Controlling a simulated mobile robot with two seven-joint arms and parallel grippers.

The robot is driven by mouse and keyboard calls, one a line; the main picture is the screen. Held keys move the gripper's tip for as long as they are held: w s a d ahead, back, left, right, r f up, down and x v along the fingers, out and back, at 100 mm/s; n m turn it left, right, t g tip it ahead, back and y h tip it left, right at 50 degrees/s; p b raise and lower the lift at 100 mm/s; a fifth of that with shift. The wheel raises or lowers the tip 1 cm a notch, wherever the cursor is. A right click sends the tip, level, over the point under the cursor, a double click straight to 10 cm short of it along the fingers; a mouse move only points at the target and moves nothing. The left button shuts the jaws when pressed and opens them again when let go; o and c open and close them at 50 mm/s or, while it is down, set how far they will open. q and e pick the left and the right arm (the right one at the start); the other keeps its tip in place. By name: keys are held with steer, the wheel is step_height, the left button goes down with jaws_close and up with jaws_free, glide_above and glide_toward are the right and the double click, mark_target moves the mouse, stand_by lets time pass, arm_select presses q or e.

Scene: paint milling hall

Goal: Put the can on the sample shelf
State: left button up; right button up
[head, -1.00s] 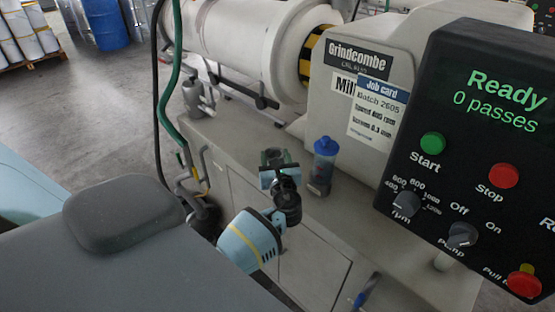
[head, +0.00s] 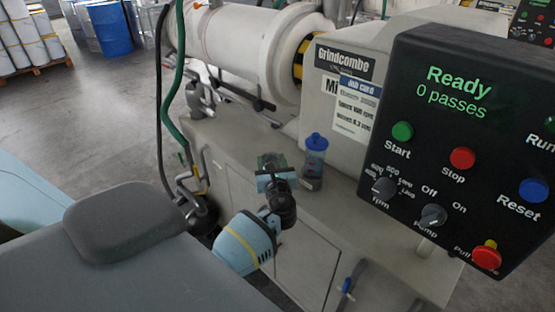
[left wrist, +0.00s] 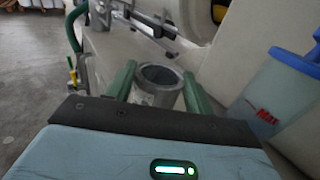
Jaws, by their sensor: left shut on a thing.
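A small grey open-topped can (left wrist: 158,86) is between the two green fingers of my left gripper (left wrist: 158,92) in the left wrist view. The fingers are shut on it, one on each side. In the head view my left gripper (head: 272,166) is over the ledge at the front of the mill, left of a blue-lidded bottle; the can there is small and mostly hidden. I cannot tell whether the can touches the ledge. I cannot make out the sample shelf. My right gripper is not in view.
The blue-lidded clear bottle (head: 314,162) stands close to the right of my gripper. The black control panel (head: 465,150) reads "Ready, 0 passes" and juts out at right. Green and black hoses (head: 172,100) hang at left. The ledge (head: 370,215) is bare right of the bottle.

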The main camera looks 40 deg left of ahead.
arm_select(q)
steer(key=s+d+r+m+t+h, duration=0.3)
steer(key=s+d+h, duration=0.3)
steer(key=s+d, duration=0.3)
steer(key=s+d+r+m+t+h, duration=0.3)
steer(key=s+d+m+h, duration=0.3)
steer(key=s+d, duration=0.4)
steer(key=d+r+h, duration=0.1)
steer(key=d, duration=0.3)
steer(key=shift+d+r+m, duration=0.15)
steer(key=shift+d+m, duration=0.1)
steer(key=shift+m, duration=0.05)
steer(key=shift+a, duration=0.1)
